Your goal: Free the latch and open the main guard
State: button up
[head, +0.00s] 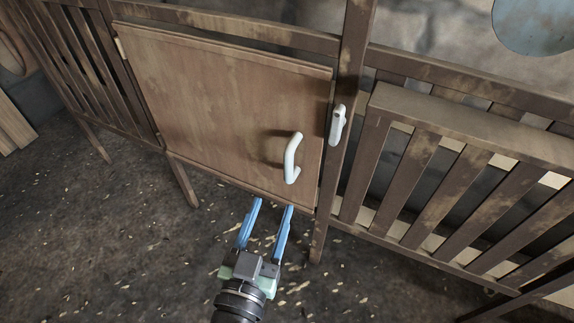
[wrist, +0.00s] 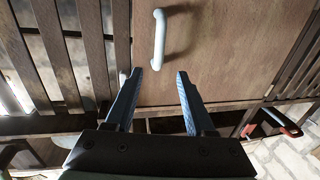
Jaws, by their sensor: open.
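The main guard is a brown wooden panel (head: 220,95) set in the fence frame, and it looks closed. A white curved handle (head: 292,158) is on its right part; the handle also shows in the wrist view (wrist: 158,40). A small white latch (head: 337,125) sits on the post just right of the panel and appears upright.
A slatted wooden section (head: 440,180) juts out right of the post. Another slatted fence (head: 75,65) stands left of the panel. The speckled dark floor (head: 130,235) in front of the panel is open. A red-and-dark object (wrist: 283,122) lies at the right in the wrist view.

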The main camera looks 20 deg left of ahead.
aim_at(287, 165)
jog(key=w, duration=0.4)
jog(key=w+a+p, duration=0.1)
jog(key=w, duration=0.3)
jog(key=w+a, duration=0.1)
jog(key=w, duration=0.3)
jog(key=shift+r, duration=0.1)
jog(key=shift+c, duration=0.2)
grip_shut()
jog(key=shift+d, duration=0.1)
dwell(0.8)
